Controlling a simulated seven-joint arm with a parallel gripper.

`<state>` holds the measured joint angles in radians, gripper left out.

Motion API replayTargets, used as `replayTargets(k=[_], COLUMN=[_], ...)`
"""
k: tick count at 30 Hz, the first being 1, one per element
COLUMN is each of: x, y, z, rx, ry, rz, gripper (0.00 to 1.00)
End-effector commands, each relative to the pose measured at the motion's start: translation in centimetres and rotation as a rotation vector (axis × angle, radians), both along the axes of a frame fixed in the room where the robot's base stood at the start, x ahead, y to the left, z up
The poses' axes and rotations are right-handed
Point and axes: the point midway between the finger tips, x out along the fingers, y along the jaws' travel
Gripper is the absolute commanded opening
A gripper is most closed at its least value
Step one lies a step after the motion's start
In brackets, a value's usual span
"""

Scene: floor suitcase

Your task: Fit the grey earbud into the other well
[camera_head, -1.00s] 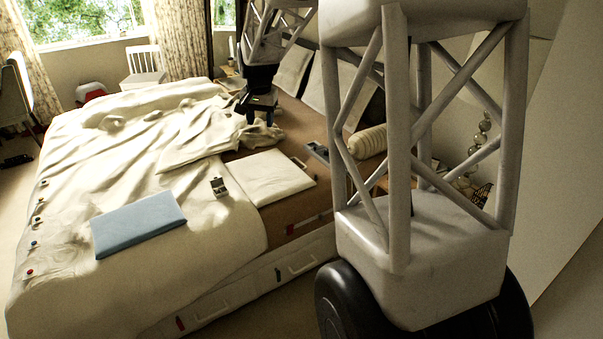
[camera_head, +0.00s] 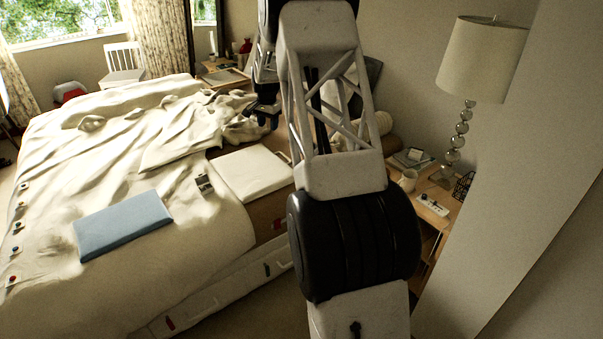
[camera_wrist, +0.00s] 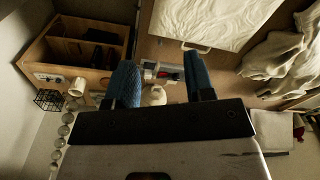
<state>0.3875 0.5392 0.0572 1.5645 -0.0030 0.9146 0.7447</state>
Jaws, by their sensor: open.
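A small open case (camera_head: 204,184) with a dark-and-light inside sits on the cream bed cover, between the blue slab and the white panel. It is too small to make out its wells or what lies in them. I cannot pick out the grey earbud in either view. My gripper (camera_head: 265,113) hangs above the far right part of the bed, well beyond the case. In the wrist view my gripper (camera_wrist: 161,78) has its two blue fingers apart, with nothing seen held between them.
A blue slab (camera_head: 122,224) and a white panel (camera_head: 250,173) lie on the bed. A bedside table (camera_head: 437,214) carries a mug (camera_head: 408,180) and a tall lamp (camera_head: 484,60). A grey box with a red part (camera_wrist: 163,72) shows beyond the fingers.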

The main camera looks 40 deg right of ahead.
Motion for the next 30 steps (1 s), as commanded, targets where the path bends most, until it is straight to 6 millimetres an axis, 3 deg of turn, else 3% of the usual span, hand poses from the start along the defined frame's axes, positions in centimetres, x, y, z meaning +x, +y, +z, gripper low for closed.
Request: replayTargets(k=[15,30], x=[5.1,7.4], y=[-9.7,-18.4], z=[-11.5,-23.6], rx=[0.02,0.035], ry=[0.025,0.048], rz=[-0.194,-0.377], gripper=[0.49,0.49])
